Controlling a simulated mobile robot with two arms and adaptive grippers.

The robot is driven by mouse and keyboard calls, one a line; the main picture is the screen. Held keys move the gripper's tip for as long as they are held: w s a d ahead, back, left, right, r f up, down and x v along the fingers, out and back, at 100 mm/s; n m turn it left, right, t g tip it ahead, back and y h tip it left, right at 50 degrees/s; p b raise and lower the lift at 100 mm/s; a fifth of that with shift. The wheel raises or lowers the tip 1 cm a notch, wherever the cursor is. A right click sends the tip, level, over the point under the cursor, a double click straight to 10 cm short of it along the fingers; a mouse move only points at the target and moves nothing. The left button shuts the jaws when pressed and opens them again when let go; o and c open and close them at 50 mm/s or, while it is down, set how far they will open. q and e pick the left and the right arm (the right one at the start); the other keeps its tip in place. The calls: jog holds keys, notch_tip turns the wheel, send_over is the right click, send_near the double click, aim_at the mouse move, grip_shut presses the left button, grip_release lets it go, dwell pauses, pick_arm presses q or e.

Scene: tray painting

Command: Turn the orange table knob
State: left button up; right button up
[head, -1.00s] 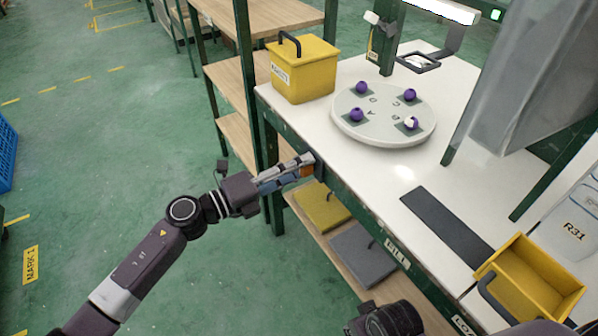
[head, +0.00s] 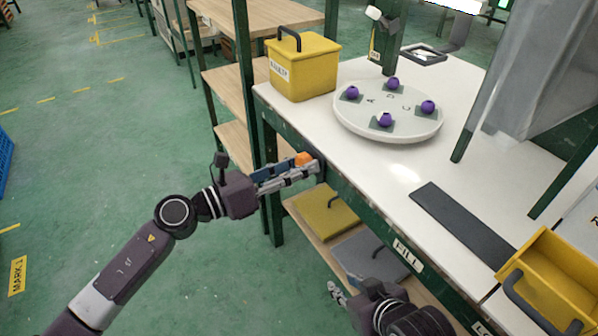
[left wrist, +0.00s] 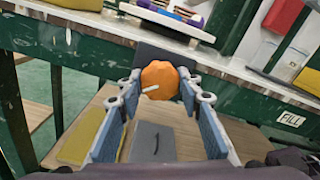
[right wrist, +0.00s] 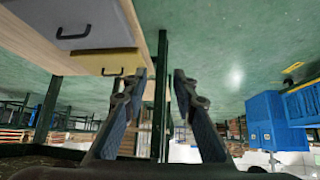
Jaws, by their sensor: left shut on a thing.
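The orange knob (head: 303,159) sits on the front side of the white table, below its top edge. It also shows in the left wrist view (left wrist: 160,78), faceted, with a pale line pointing left. My left gripper (head: 301,169) is shut on the knob, with a finger on each side of it. On the table, the round pale tray (head: 360,125) carries several purple balls on dark square pads. My right gripper (head: 337,291) is low, near the lower shelf and away from the knob. In the right wrist view (right wrist: 160,78) its fingers are apart with nothing between them.
A yellow lidded box (head: 305,75) stands at the table's back left corner. An open yellow bin (head: 555,270) is at the front right, near a dark strip (head: 462,225). A green table leg (head: 270,185) stands close to my left gripper.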

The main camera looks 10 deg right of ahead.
jog(key=w+a+r+t+y+b, duration=0.1)
jog(key=w+a+r+t+b, duration=0.1)
jog(key=w+r+t, duration=0.35)
jog(key=w+a+r+t+y+b, duration=0.1)
jog(key=w+a+r+t, duration=0.15)
jog(key=r, duration=0.65)
pick_arm(q)
jog(key=shift+f+m+b, duration=0.1)
jog(key=shift+m+b, duration=1.3)
jog(key=shift+m, duration=2.4)
pick_arm(e)
jog(key=s+r+t+y, duration=0.3)
jog(key=r+t, duration=0.5)
jog(key=r, duration=0.7)
jog(key=shift+s+a+n+t, duration=0.15)
jog(key=shift+s+n+t, duration=0.15)
jog(key=shift+s+n, duration=0.15)
pick_arm(q)
jog(key=o, duration=1.2)
jog(key=shift+c, duration=0.2)
jog(key=shift+a, duration=0.15)
jog(key=v, duration=1.2)
